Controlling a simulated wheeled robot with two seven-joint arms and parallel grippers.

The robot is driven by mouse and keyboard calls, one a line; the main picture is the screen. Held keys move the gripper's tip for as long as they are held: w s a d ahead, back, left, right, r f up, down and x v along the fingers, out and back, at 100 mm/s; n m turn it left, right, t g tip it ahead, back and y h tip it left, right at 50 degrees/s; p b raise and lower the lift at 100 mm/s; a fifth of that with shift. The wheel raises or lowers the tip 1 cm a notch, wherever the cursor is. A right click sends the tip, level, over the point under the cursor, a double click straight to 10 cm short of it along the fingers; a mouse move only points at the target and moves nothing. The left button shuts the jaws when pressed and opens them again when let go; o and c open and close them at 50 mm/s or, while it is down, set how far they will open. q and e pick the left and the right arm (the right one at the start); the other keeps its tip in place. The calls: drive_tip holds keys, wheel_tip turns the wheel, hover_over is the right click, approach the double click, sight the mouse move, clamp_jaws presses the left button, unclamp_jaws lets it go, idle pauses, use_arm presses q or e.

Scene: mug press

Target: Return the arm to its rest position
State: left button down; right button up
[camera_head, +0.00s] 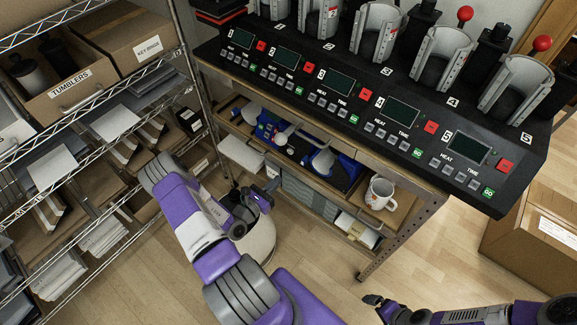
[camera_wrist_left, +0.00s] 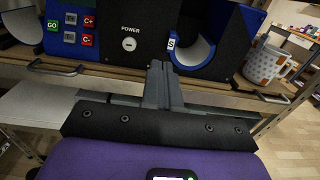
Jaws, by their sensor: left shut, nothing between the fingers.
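My left arm is purple and grey, bent in the lower middle of the head view. Its gripper (camera_head: 262,198) is low, in front of the bench's lower shelf. In the left wrist view the two grey fingers (camera_wrist_left: 158,70) are together with nothing between them. My right gripper (camera_head: 374,300) is at the bottom right of the head view, over the floor; its finger gap is too small to judge. A white mug with orange marks (camera_head: 380,193) stands upright on the lower shelf, apart from both grippers; it also shows in the left wrist view (camera_wrist_left: 265,66).
The black mug press (camera_head: 375,105) with several open clamps stands on the bench. A blue machine (camera_head: 318,160) sits on the shelf below. A wire rack (camera_head: 90,130) with boxes stands left. A cardboard box (camera_head: 530,235) is at right. Floor (camera_head: 330,265) between the arms is clear.

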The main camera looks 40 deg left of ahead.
use_arm(q)
drive_tip(key=shift+s, duration=0.1)
drive_tip(key=d+m+g+h, duration=0.5)
drive_tip(key=d+m+h, duration=0.55)
drive_tip(key=d, duration=0.85)
drive_tip(key=s+d+f+m+g+y, duration=0.1)
drive_tip(key=s+d+f+m+g, duration=0.3)
drive_tip(key=s+d+m+g, duration=0.3)
drive_tip(key=s+d+f+m+g, duration=0.3)
drive_tip(key=s+d+m+g, duration=0.2)
drive_tip(key=s+m+g, duration=0.35)
drive_tip(key=w+m+t+y, duration=0.3)
drive_tip(key=w+m, duration=0.3)
drive_tip(key=m, duration=0.2)
drive_tip(key=shift+w+f+y, duration=0.25)
drive_tip(key=shift+f+y, duration=0.1)
drive_tip(key=shift+y, duration=0.2)
drive_tip(key=shift+d, duration=0.1)
